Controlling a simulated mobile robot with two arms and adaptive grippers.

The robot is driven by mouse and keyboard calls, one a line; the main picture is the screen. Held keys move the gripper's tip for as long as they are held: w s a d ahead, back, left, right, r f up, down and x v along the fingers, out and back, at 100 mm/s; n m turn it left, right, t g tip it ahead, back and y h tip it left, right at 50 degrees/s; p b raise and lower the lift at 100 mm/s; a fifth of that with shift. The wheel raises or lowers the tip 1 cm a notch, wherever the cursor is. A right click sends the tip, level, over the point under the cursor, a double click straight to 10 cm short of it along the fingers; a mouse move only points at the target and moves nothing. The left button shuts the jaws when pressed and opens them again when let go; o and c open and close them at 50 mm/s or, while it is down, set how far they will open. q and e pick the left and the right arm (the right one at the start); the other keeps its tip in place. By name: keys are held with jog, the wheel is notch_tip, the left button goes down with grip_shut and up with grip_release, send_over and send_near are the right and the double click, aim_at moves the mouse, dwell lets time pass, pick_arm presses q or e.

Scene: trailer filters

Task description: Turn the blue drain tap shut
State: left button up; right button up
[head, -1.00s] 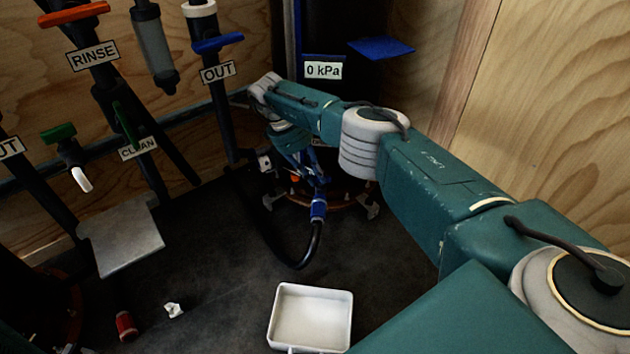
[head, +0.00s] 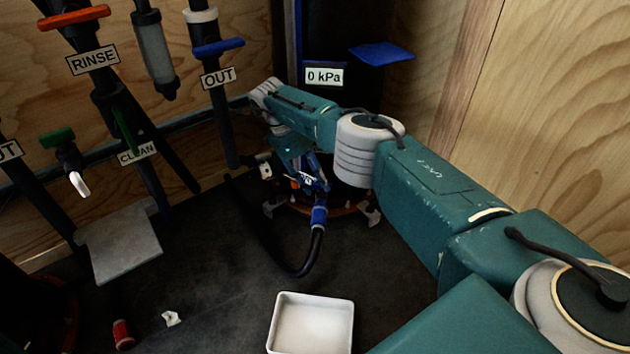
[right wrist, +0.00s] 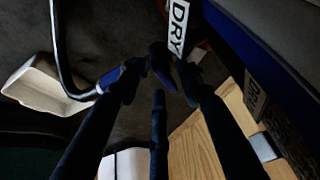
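My right gripper (head: 306,180) is low at the back, just above a blue hose fitting (head: 319,216) with a black hose curving from it. The gripper and forearm hide much of what is there, so the blue drain tap's handle cannot be made out clearly in the head view. In the right wrist view the dark fingers of the right gripper (right wrist: 160,82) stand apart, with a dark bluish piece (right wrist: 160,58) between their tips, perhaps the tap. Contact cannot be told. My left gripper is not in view.
Another blue handle (head: 218,47) sits above the OUT label (head: 218,77). A white tray (head: 312,297) stands on the dark floor in front. Pipes with orange and green handles are at left; a plywood wall is at right.

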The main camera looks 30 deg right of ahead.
jog(key=shift+r, duration=0.1)
jog(key=v, duration=0.7)
jog(key=shift+r, duration=0.15)
jog(key=shift+a, duration=0.1)
